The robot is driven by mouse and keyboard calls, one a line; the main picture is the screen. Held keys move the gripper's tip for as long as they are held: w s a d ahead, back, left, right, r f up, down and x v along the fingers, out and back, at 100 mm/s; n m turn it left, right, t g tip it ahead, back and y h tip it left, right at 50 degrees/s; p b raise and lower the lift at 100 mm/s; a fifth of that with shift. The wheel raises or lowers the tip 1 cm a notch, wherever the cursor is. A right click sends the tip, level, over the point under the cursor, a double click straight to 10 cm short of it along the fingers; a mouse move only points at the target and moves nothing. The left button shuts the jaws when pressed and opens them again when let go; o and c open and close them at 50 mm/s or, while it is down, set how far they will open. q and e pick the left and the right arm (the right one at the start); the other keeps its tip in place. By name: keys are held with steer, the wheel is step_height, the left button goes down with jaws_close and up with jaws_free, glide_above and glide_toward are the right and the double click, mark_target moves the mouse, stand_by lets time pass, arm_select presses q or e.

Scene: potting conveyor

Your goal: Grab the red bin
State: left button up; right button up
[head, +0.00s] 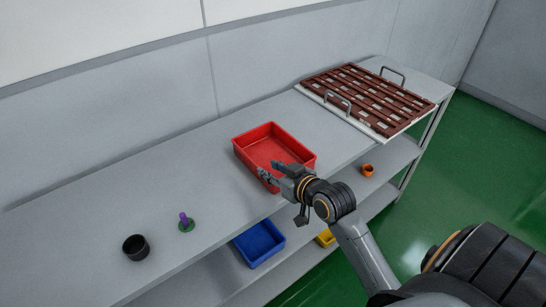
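The red bin (252,144) is an open, shallow rectangular tray on the top of the grey shelf unit, around the middle of the head view. It looks empty. My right gripper (263,173) is at the bin's near wall and hides part of that wall and the near corner. I cannot tell whether its fingers touch the bin or how far apart they are. My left gripper is not in view.
A brown slatted rack (368,96) with metal handles stands right of the bin. A black pot (135,247) and a purple-and-green tool (186,223) stand at left. Blue bin (259,243), yellow bin (326,238) and orange pot (367,170) sit below. A wall (150,130) runs behind.

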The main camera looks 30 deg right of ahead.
mark_target(251, 159)
steer(key=x, duration=0.7)
steer(key=shift+p, duration=0.35)
steer(key=shift+w+f, duration=0.15)
steer(key=shift+w, duration=0.3)
steer(key=p+x, duration=0.1)
steer(key=x, duration=0.3)
steer(key=shift+d+f, duration=0.15)
steer(key=shift+f, duration=0.05)
jaws_close()
